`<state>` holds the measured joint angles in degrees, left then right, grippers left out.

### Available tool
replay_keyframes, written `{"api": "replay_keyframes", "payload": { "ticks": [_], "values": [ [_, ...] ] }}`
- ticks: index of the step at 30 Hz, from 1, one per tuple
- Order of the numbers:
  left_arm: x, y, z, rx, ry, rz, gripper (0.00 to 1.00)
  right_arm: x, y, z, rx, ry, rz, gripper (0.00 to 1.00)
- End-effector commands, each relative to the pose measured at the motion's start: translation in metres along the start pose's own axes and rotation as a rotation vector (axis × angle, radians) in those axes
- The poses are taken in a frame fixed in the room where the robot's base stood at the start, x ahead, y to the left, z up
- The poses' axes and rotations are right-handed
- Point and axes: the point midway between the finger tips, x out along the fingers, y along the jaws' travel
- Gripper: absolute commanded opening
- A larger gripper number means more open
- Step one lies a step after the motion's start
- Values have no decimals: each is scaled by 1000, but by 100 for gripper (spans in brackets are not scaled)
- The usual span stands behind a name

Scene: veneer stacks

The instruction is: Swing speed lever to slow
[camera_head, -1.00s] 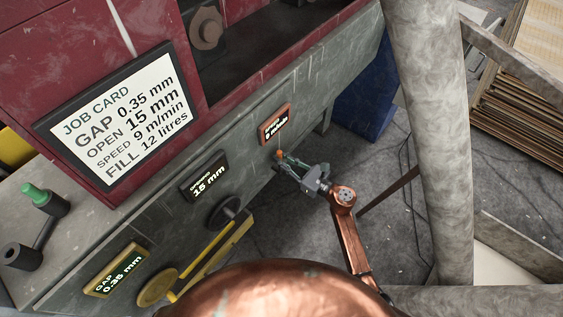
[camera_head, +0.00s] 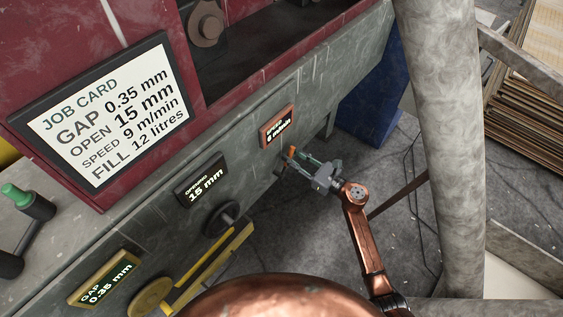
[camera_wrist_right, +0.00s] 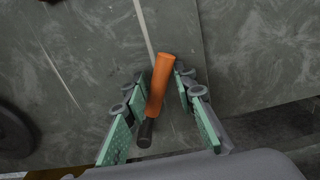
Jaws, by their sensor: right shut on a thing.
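The speed lever, with an orange grip (camera_wrist_right: 159,85) and a dark end, stands out from the grey machine face between the green-padded fingers in the right wrist view. In the head view its orange tip (camera_head: 291,152) shows small, just below the orange-framed speed display (camera_head: 277,127), whose digits are too small to read surely. My right gripper (camera_head: 297,163) is shut on the lever; it also shows in the right wrist view (camera_wrist_right: 158,112). My left gripper is not in view.
The job card (camera_head: 108,115) on the red housing reads speed 9 m/min. The opening display (camera_head: 201,187) reads 15 mm and the gap display (camera_head: 104,278) 0.35 mm. A dark knob (camera_head: 221,219) sits left of my arm. A grey post (camera_head: 440,130) stands to the right.

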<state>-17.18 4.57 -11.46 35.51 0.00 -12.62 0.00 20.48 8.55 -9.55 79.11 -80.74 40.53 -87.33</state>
Motion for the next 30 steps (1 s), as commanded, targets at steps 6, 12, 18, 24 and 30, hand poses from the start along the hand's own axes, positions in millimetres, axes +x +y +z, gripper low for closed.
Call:
{"api": "replay_keyframes", "payload": {
  "ticks": [6,12,18,24,30],
  "values": [
    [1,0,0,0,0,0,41,-3,-4,-8,-4,14,-10,32],
    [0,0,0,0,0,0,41,-3,-4,-7,-2,12,-8,32],
    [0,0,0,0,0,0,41,-19,-3,-6,-1,10,-8,32],
    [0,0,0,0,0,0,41,-38,-3,-6,-1,9,-7,32],
    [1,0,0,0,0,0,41,-56,-2,-6,-1,9,-5,32]
  ]
}}
